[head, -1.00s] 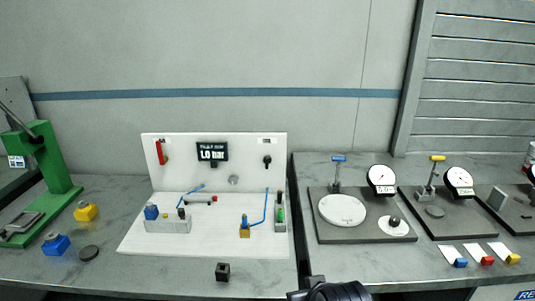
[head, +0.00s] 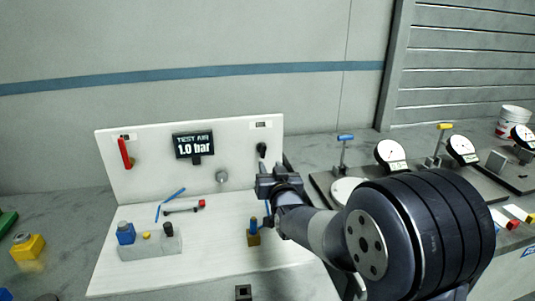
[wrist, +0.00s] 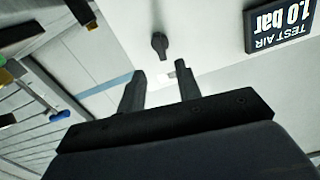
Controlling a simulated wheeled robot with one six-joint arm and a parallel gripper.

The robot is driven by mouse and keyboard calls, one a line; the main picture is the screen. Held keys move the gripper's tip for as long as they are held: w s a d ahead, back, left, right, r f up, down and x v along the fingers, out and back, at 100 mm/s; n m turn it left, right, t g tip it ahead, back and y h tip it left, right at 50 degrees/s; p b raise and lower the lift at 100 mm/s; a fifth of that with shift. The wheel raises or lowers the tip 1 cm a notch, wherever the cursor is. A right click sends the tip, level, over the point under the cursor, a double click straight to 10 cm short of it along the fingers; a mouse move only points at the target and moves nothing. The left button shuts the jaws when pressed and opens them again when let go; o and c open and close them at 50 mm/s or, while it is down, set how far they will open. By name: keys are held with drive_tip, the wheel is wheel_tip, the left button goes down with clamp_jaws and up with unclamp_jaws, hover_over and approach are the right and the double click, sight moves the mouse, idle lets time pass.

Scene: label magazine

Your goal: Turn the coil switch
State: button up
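The black knob (head: 262,149), which looks like the coil switch, is on the upper right of the white upright panel (head: 225,150), under a small label. It also shows in the wrist view (wrist: 160,46), just beyond my fingertips. My gripper (head: 273,171) is in front of the panel, just below and right of the knob in the head view. In the wrist view my gripper (wrist: 160,70) is open and empty, its two fingers spread apart and pointing toward the knob. I see no contact with the knob.
A display (head: 193,145) reading "TEST AIR 1.0 bar" and a red handle (head: 125,153) are on the panel. A grey block (head: 150,244) with a blue part, and a brass-and-blue fitting (head: 253,233), stand on the white base. Gauge stations (head: 390,155) are at right.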

sight(264, 153)
drive_tip(key=p+x, duration=0.1)
drive_tip(key=x, duration=0.8)
drive_tip(key=shift+f, duration=0.1)
drive_tip(key=shift+c, duration=0.2)
clamp_jaws()
